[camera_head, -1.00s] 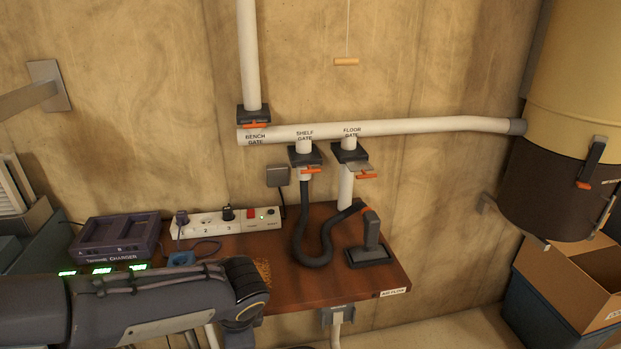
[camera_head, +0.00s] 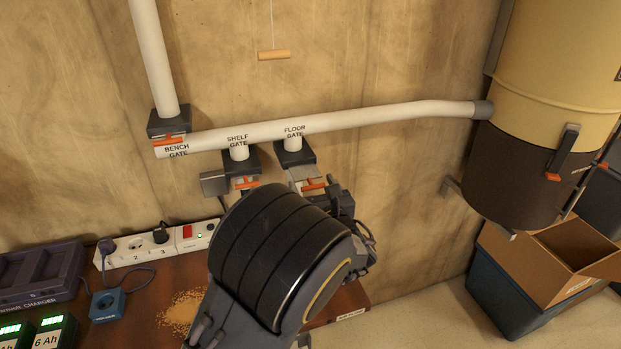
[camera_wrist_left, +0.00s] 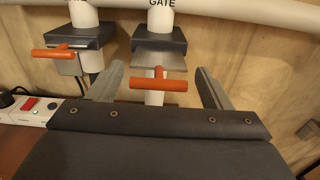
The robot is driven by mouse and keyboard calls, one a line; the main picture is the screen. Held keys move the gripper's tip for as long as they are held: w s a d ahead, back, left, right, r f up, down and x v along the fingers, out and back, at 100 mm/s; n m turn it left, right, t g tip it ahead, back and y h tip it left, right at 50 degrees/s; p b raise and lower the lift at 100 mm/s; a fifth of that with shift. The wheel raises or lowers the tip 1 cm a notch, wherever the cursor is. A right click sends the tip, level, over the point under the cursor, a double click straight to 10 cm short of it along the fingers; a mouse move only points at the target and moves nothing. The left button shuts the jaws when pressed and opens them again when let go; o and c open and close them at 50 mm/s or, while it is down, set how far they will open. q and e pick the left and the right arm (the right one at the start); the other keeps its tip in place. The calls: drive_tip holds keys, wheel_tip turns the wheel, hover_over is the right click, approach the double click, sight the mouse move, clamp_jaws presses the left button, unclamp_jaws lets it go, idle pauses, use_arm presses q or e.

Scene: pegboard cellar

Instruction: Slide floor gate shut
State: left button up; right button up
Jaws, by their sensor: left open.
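The floor gate (camera_head: 294,152) is a dark block under the white pipe, below its "FLOOR GATE" label. Its grey metal slide plate sticks out toward me and ends in an orange T-handle (camera_head: 314,185). In the left wrist view the floor gate (camera_wrist_left: 158,40) is at top centre, with its orange handle (camera_wrist_left: 165,85) in front. My left gripper (camera_wrist_left: 160,72) is open, with one finger on each side of the handle and a gap on both sides. In the head view my left wrist hides most of the gripper. My right gripper is out of view.
The shelf gate (camera_head: 240,160), with its own orange handle, is close on the left; the bench gate (camera_head: 168,122) is farther left. A power strip (camera_head: 150,245) and chargers sit on the bench. A dust collector (camera_head: 540,120) and an open carton (camera_head: 560,250) are at right.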

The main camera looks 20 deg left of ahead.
sight(309, 178)
use_arm(q)
drive_tip(key=shift+x, duration=1.05)
drive_tip(key=shift+c, duration=0.3)
drive_tip(key=c, duration=1.1)
drive_tip(key=shift+x, duration=1.2)
drive_tip(key=shift+w+a, duration=0.2)
drive_tip(key=shift+a, duration=0.05)
drive_tip(key=o, duration=1.2)
drive_tip(key=shift+c, duration=0.2)
drive_tip(key=shift+d, duration=0.1)
